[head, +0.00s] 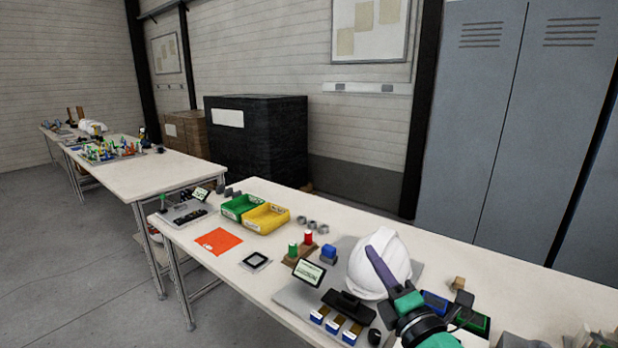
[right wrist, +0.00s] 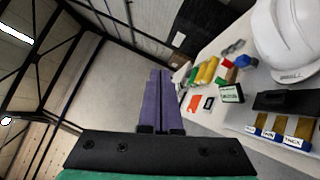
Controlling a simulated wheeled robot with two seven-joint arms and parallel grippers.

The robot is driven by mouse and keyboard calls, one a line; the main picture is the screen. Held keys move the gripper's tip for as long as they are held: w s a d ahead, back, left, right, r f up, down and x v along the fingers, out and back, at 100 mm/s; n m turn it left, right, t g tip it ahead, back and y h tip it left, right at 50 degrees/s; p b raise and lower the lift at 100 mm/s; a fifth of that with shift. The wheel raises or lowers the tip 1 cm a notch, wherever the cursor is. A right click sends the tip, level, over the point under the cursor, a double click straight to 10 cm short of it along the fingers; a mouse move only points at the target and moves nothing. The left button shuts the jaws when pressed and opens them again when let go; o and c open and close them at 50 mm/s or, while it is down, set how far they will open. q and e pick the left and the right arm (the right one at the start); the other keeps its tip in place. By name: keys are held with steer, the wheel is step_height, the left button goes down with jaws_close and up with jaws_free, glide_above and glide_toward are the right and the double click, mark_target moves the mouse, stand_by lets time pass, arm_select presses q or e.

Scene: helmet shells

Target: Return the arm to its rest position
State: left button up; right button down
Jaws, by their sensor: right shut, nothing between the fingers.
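My right gripper (head: 381,268) shows at the lower right of the head view, in front of the white helmet shell (head: 380,252) and overlapping its lower part in the picture. Its purple fingers (right wrist: 161,100) are together with nothing between them in the right wrist view. The helmet also shows at the upper right of the right wrist view (right wrist: 288,42), apart from the fingers. My left gripper is in neither view.
The near table (head: 190,238) holds a green bin (head: 238,207), a yellow bin (head: 266,218), an orange sheet (head: 219,241), a small display (head: 309,272) and several blue-fronted blocks (head: 335,325). Grey lockers (head: 490,120) stand behind. Open floor (head: 80,260) lies at the left.

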steer(key=s+d+f+m+g+h, duration=0.3)
steer(key=d+f+m+g+h, duration=0.15)
steer(key=f+m, duration=0.45)
steer(key=s+d+f+m+g+h, duration=0.35)
steer(key=d+f+m, duration=0.3)
steer(key=f, duration=0.35)
steer(key=s+f+m+g+y, duration=0.2)
steer(key=s+f+m+g, duration=0.75)
steer(key=s, duration=0.65)
step_height(320, 180, down, 25)
steer(key=s+n, duration=0.2)
steer(key=s+d+f, duration=0.2)
steer(key=s+f, duration=1.2)
steer(key=s, duration=0.2)
steer(key=shift+s+d+g, duration=0.2)
steer(key=shift+d+g, duration=0.1)
steer(key=shift+g, duration=0.05)
